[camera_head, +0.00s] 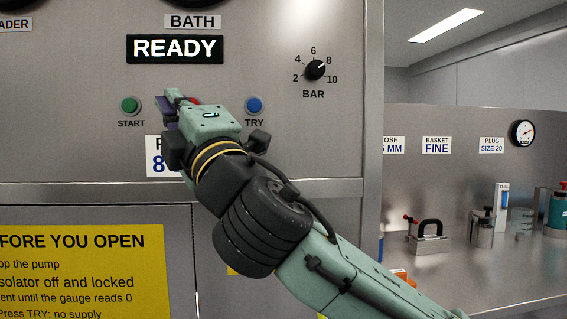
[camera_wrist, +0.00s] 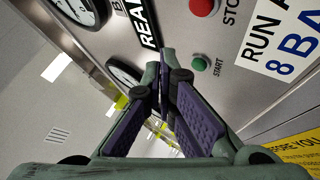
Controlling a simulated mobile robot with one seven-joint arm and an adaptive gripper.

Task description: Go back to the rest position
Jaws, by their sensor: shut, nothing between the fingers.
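My gripper (camera_head: 172,104) is raised in front of the grey control panel (camera_head: 250,95), between the green START button (camera_head: 130,105) and the blue TRY button (camera_head: 254,105). Its fingers are shut and empty; in the wrist view the purple-padded fingers (camera_wrist: 157,88) come together at their tips. The START button (camera_wrist: 199,63) and a red STOP button (camera_wrist: 203,7) show beside the fingers there. I cannot tell how far the fingertips are from the panel. My arm hides part of a sign under the buttons.
The READY display (camera_head: 175,48) and the BAR knob (camera_head: 316,69), pointing near 8, are on the panel. A ledge (camera_head: 330,190) runs below. A steel bench (camera_head: 480,262) with several fittings stands at right. A yellow warning sign (camera_head: 80,260) is at lower left.

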